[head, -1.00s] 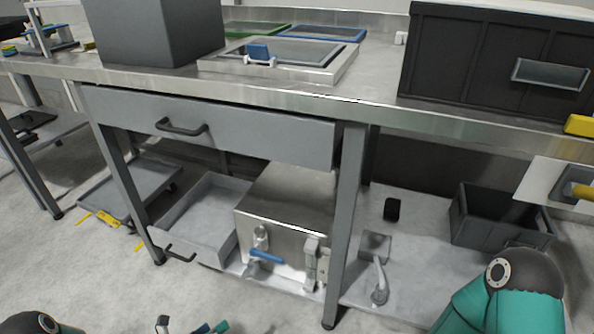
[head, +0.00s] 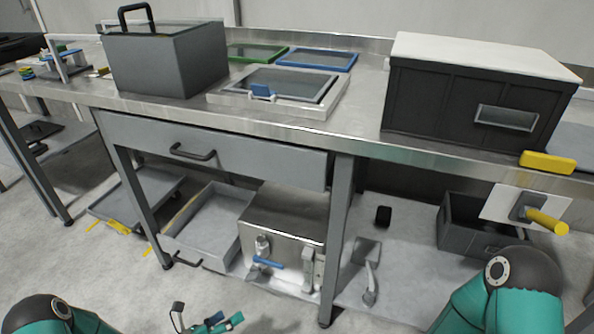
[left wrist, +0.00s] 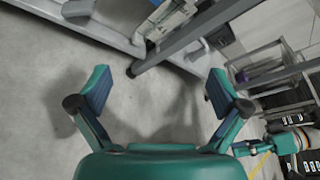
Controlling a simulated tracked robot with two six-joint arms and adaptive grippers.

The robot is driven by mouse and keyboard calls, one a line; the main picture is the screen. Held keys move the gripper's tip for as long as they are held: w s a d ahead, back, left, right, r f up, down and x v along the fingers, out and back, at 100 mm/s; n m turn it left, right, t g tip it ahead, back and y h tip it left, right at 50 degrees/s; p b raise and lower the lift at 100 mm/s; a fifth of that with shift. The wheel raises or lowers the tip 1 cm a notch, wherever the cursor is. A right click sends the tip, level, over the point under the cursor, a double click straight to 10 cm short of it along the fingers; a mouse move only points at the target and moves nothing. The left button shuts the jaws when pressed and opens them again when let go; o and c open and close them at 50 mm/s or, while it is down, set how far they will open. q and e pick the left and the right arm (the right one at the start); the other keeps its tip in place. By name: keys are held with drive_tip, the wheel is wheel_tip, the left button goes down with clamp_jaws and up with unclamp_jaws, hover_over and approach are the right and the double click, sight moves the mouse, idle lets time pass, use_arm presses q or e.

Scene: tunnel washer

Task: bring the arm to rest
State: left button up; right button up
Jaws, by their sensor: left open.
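My left gripper (head: 208,325) shows at the bottom edge of the head view, cut off, over the floor in front of the bench. In the left wrist view, its two teal fingers (left wrist: 157,92) stand wide apart with only bare floor between them. It is open, empty and touches nothing that I can see. My left arm comes in at the lower left corner of the head view.
A steel bench (head: 350,142) spans the head view, with a grey drawer (head: 240,158) beneath it. A steel box (head: 285,228) and a dark crate (head: 455,240) sit on the low shelf. Bench legs appear near the fingers in the wrist view. The floor (head: 110,275) in front is clear.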

use_arm(q)
drive_tip(key=s+d+r+m+g+h+p, duration=0.2)
drive_tip(key=s+d+r+m+g+p, duration=0.3)
drive_tip(key=s+d+r+p, duration=0.5)
drive_tip(key=s+d+r+m+g+h+p, duration=0.1)
drive_tip(key=s+d+r+m+g+p, duration=0.2)
drive_tip(key=r+m+g+p, duration=0.7)
drive_tip(key=s+a+r+m+y+p, duration=0.4)
drive_tip(key=s+r+m+y+p, duration=0.3)
drive_tip(key=s+r+m+p, duration=0.55)
drive_tip(key=w+a+f+m+t+y+b, duration=0.2)
drive_tip(key=w+a+f+m+t, duration=0.1)
drive_tip(key=m, duration=0.4)
drive_tip(key=shift+w+f+t, duration=0.7)
drive_tip(key=shift+w, duration=0.15)
use_arm(e)
wheel_tip(320, 180, up, 32)
drive_tip(key=shift+r, duration=0.25)
use_arm(q)
drive_tip(key=shift+a, duration=0.15)
